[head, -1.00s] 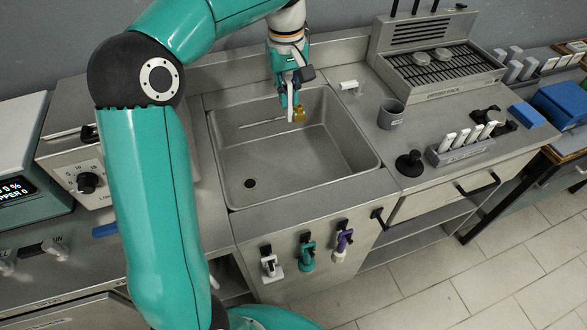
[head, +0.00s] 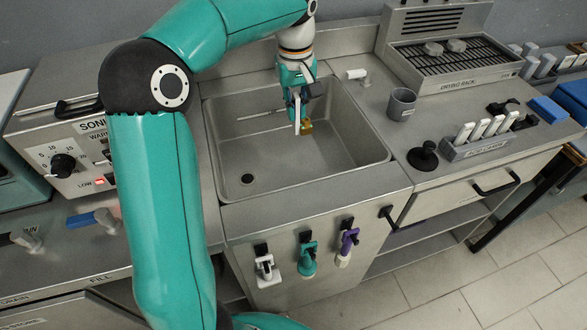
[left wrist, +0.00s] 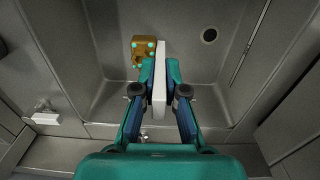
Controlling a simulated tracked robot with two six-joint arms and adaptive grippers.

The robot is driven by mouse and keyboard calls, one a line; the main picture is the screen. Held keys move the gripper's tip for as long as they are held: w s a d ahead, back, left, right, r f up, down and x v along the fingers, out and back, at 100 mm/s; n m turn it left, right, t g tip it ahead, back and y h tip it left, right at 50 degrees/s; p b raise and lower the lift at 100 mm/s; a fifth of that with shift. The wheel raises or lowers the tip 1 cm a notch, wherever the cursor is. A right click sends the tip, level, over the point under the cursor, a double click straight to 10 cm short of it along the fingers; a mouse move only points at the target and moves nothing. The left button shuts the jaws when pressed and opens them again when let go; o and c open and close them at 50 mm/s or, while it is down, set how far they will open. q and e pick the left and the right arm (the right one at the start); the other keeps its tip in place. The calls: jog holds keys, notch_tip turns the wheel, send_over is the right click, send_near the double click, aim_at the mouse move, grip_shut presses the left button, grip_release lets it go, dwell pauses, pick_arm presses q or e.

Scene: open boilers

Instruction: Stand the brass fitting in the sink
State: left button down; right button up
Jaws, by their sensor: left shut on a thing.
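The sink (head: 345,178) is a grey steel basin in the middle of the head view, with a dark drain (head: 247,180). My left gripper (head: 297,118) points down into its back part. It is shut on a flat white bar, which shows between the fingers in the left wrist view (left wrist: 162,70). The brass fitting (head: 306,128), a small golden block with teal dots in the left wrist view (left wrist: 143,47), is beside the bar and close to the fingertips. I cannot tell whether bar and fitting are joined, or whether the fitting touches the sink floor. My right gripper is not in view.
A thin rod (head: 262,115) lies along the sink's back side. Right of the sink are a grey cup (head: 401,104), a black plunger-like thing (head: 423,157) and a holder with white pieces (head: 478,145). A drying rack (head: 455,65) stands behind. The sink floor's front is clear.

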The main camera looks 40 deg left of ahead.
aim_at(295, 130)
pick_arm(q)
notch_tip(295, 130, down, 18)
jog(key=shift+f+b, duration=0.25)
jog(key=shift+b, duration=0.3)
jog(key=shift+f, duration=0.15)
jog(key=c, duration=1.2)
grip_release()
notch_tip(295, 130, up, 12)
jog(key=shift+s+r+p, duration=0.1)
jog(key=shift+r+p, duration=0.1)
jog(key=shift+p, duration=0.1)
